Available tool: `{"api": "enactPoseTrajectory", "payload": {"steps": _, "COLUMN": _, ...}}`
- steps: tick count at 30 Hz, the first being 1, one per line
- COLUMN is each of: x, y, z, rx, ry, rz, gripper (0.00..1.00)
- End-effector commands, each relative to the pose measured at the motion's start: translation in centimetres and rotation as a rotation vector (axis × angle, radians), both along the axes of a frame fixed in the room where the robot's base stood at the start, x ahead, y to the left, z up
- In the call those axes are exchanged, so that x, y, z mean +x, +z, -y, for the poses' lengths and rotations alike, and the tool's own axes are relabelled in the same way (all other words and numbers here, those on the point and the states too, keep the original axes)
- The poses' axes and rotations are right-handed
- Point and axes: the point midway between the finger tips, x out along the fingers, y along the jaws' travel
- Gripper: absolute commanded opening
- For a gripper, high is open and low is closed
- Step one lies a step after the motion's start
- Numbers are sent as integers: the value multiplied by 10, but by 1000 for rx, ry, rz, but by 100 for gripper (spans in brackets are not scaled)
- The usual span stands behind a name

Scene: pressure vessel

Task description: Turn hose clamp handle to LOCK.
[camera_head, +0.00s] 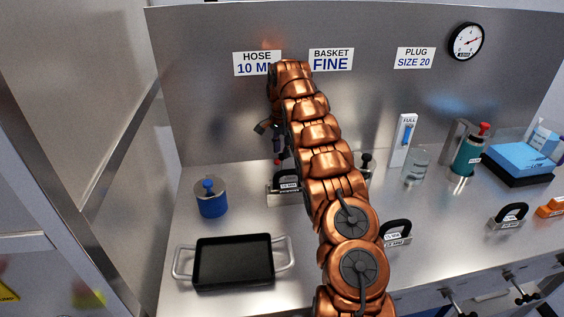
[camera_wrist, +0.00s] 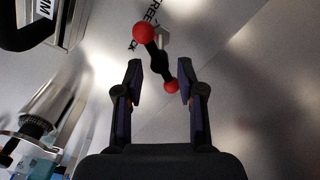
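The hose clamp handle (camera_wrist: 157,62) shows in the wrist view as a dark bar with a red ball at each end, slanting from upper left to lower right on a grey metal surface. The word FREE is partly readable above it, and a second label left of it is mostly cut off. My gripper (camera_wrist: 159,82) is open, with one finger on each side of the handle's lower red ball. I cannot tell whether a finger touches it. In the head view my gripper (camera_head: 270,132) is near the back wall, and I cannot make out the handle there.
A black tray (camera_head: 233,261) and a blue pot (camera_head: 211,199) stand at the left of the steel bench. Handled blocks (camera_head: 397,233), a glass jar (camera_head: 416,166) and a green canister (camera_head: 467,157) are to the right. My arm covers the middle.

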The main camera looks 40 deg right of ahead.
Motion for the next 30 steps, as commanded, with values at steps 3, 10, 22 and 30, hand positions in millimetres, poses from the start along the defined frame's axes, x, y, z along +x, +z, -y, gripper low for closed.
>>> {"api": "enactPoseTrajectory", "payload": {"steps": 3, "x": -2, "y": -13, "z": 1, "rx": 2, "ry": -2, "rz": -6, "gripper": 39}}
{"api": "enactPoseTrajectory", "payload": {"steps": 10, "x": -2, "y": -40, "z": 0, "rx": 3, "ry": -2, "rz": -7, "gripper": 39}}
{"api": "enactPoseTrajectory", "payload": {"steps": 22, "x": -1, "y": -57, "z": 0, "rx": 1, "ry": 0, "rz": -1, "gripper": 39}}
{"api": "enactPoseTrajectory", "payload": {"steps": 30, "x": -1, "y": -56, "z": 0, "rx": 1, "ry": 0, "rz": -2, "gripper": 22}}
